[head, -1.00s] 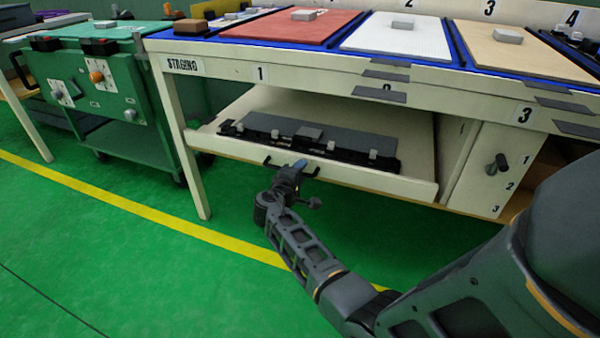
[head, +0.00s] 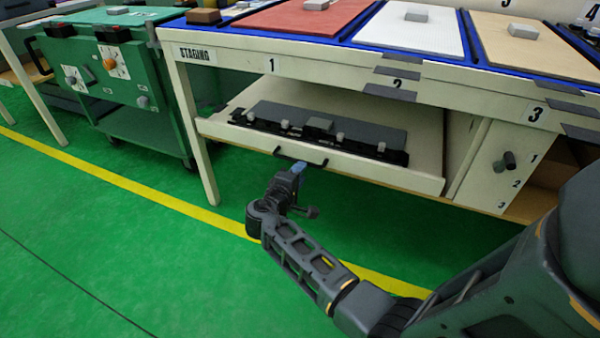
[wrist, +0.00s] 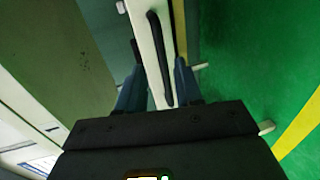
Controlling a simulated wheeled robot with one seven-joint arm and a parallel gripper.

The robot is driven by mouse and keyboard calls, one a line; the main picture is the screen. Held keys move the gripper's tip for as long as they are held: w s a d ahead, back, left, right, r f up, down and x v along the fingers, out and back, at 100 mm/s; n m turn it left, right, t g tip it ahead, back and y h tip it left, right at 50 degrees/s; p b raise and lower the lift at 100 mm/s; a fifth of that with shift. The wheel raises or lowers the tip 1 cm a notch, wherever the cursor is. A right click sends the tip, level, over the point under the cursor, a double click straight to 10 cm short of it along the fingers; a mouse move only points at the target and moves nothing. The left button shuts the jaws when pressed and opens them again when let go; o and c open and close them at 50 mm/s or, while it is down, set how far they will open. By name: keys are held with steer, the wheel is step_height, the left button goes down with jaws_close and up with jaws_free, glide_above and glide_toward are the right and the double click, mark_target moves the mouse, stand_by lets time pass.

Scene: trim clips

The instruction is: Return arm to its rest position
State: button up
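My gripper (head: 296,170) is at the end of my outstretched dark arm, just in front of the open drawer (head: 225,128). In the wrist view my gripper (wrist: 158,84) has its two blue fingers apart, one to each side of the dark bar handle (wrist: 160,60) in the picture. The fingers do not visibly grip it. In the head view the drawer handle (head: 300,158) lies just beyond the fingertips, with a small gap showing. The drawer holds a dark grey panel (head: 375,132) with several light clips and a grey block (head: 319,125).
The workbench (head: 225,62) stands above the drawer, with red, white and tan mats bearing grey blocks. A dark knob (head: 505,162) is on the panel at right. A green cart (head: 125,75) stands at left. The green floor (head: 110,235) in front is clear.

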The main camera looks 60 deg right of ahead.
steer(key=shift+f, duration=0.1)
stand_by(0.3)
steer(key=s+a+f+n+t+y, duration=0.25)
steer(key=s+a+f+t, duration=0.2)
steer(key=a, duration=0.35)
steer(key=s+a+f+n+t+y, duration=0.1)
steer(key=s+a+f+t+y, duration=0.25)
steer(key=s+a, duration=0.35)
steer(key=s+a+r+t+y, duration=0.25)
steer(key=s+a+y, duration=0.25)
steer(key=a, duration=0.5)
steer(key=s+a+r+m+t+y, duration=0.15)
steer(key=s+a+r, duration=0.25)
steer(key=r, duration=0.4)
steer(key=s+a+r+m+t+y, duration=0.1)
steer(key=s+a+r+y, duration=0.2)
steer(key=r, duration=0.4)
steer(key=s+a+r+m+t, duration=0.15)
steer(key=s+a+r, duration=0.25)
steer(key=r, duration=0.4)
step_height(320, 180, up, 27)
steer(key=p, duration=2.8)
steer(key=shift+a, duration=0.15)
steer(key=shift+w+f, duration=0.1)
steer(key=shift+f, duration=0.05)
